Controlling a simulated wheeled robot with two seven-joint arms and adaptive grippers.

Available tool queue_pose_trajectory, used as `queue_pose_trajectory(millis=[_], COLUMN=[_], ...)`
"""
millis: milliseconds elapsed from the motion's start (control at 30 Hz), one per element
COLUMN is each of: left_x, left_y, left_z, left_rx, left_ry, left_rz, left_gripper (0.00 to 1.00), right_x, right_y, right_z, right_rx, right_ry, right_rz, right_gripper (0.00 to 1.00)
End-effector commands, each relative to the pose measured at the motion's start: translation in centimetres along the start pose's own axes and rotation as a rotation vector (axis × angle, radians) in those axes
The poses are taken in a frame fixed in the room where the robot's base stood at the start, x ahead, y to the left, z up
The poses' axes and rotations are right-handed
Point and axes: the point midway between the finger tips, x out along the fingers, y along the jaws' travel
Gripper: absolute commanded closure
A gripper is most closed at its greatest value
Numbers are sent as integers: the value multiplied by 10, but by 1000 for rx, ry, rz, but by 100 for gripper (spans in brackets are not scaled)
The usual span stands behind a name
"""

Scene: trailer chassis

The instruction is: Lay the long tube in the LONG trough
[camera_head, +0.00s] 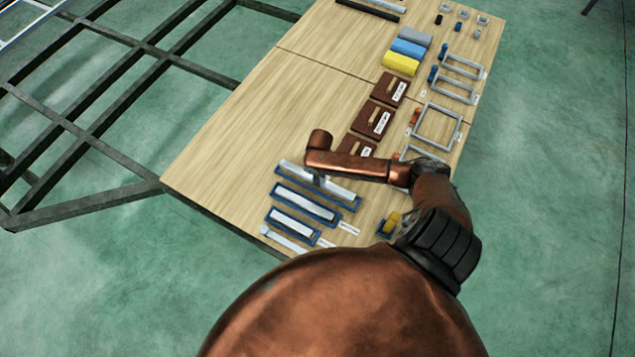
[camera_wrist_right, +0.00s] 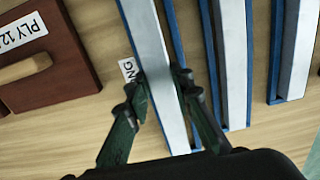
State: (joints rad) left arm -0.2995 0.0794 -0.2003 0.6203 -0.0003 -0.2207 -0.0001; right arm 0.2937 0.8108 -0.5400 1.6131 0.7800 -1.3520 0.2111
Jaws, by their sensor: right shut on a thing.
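The long tube (camera_head: 335,188) is a pale grey bar at the table's near left. It lines up over the blue-edged long trough (camera_head: 352,207), with blue showing along both sides in the wrist view (camera_wrist_right: 174,30). I cannot tell whether the tube rests on the trough floor or is held just above it. My right gripper (camera_head: 318,179) is shut on the tube (camera_wrist_right: 150,50) near its middle, its dark fingers on either side. A label partly reading "NG" lies beside the trough in the wrist view. My left gripper is not in view.
Two shorter blue troughs (camera_head: 336,219) with pale bars lie nearer the table's front edge. Brown labelled blocks (camera_head: 374,119) with handles, grey frames (camera_head: 457,127) and coloured blocks (camera_head: 402,62) stand farther back. The table's left half (camera_head: 245,130) is clear.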

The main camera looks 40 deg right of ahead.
Motion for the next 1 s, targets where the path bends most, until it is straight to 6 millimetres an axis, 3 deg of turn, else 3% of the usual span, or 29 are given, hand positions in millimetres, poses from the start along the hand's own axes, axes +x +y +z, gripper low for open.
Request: queue_pose_trajectory(millis=[33, 133, 333, 533, 567, 800, 1000], left_x=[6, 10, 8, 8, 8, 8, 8], left_y=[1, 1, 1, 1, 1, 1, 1], left_z=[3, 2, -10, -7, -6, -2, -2], left_rx=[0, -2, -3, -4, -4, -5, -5], left_ry=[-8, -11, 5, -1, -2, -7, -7], left_rz=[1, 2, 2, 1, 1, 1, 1], left_gripper=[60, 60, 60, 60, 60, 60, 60], right_x=[14, 27, 26, 29, 30, 30, 30], right_y=[-3, -3, -2, -2, -3, -3, -3], right_z=[1, 1, 0, 0, 1, 1, 1], right_rx=[0, -1, -1, 0, 0, 0, 0], right_ry=[-3, -3, 0, 0, -1, -2, -2], right_rz=[-4, -4, -2, -2, -2, -3, -3], right_gripper=[100, 100, 100, 100, 77, 61, 61])
